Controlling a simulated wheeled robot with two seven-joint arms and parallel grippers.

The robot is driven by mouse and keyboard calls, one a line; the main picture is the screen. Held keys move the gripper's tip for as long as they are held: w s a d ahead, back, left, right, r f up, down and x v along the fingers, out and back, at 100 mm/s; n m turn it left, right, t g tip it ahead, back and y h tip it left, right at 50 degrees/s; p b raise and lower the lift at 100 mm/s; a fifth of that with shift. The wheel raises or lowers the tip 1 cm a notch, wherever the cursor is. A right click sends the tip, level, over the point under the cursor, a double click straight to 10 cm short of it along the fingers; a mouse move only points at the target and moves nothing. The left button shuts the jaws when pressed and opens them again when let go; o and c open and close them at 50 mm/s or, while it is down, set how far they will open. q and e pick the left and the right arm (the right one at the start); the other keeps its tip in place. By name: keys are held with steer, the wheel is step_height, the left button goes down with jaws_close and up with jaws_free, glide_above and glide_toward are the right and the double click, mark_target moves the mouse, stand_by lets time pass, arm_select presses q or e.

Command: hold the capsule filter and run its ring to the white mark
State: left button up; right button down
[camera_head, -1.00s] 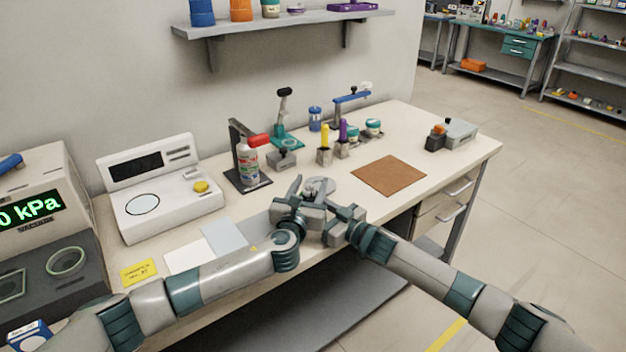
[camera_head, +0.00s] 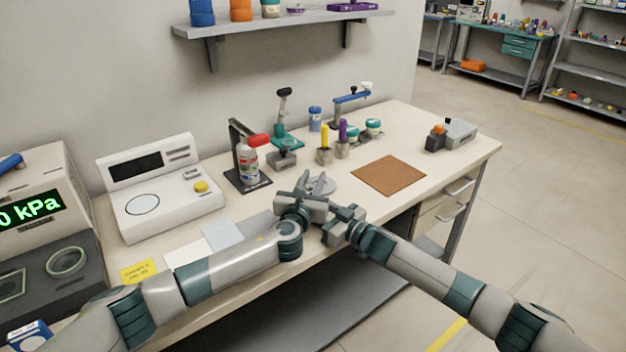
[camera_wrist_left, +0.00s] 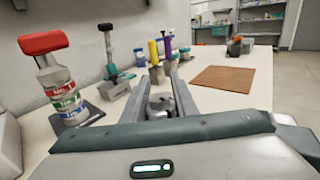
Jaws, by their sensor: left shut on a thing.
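The capsule filter appears as a small round grey piece (camera_wrist_left: 160,103) between my left fingers in the left wrist view. My left gripper (camera_wrist_left: 167,80) is shut on it, with a finger on either side. In the head view my left gripper (camera_head: 313,184) is at the front middle of the bench, over a round grey base (camera_head: 325,186). My right gripper (camera_head: 337,214) is close beside it, to the right and nearer the front edge. The wrists hide most of the filter and the right fingertips. I cannot make out the ring or the white mark.
A brown mat (camera_head: 389,175) lies to the right. A bottle with a red cap (camera_head: 248,163) stands on a dark stand behind left. A white instrument (camera_head: 160,190) is at the left. Several small tools and jars stand behind. The front right of the bench is clear.

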arm_select(q)
steer(key=shift+m+h, duration=0.3)
steer(key=shift+s+d+m+g+h, duration=0.1)
steer(key=shift+d+m+g+h, duration=0.15)
steer(key=shift+m+g+h, duration=0.6)
steer(key=shift+s+d+m+g+h, duration=0.25)
steer(key=shift+m+h, duration=0.35)
steer(key=shift+h, duration=0.6)
steer(key=shift+d+m+g+h, duration=0.3)
steer(key=shift+m+g+h, duration=0.4)
steer(key=shift+h, duration=0.35)
steer(key=o, duration=1.1)
steer(key=shift+s+a, duration=0.1)
steer(key=shift+s, duration=0.05)
steer(key=v, duration=1.1)
steer(key=shift+s+a, duration=0.2)
steer(key=shift+s, duration=0.1)
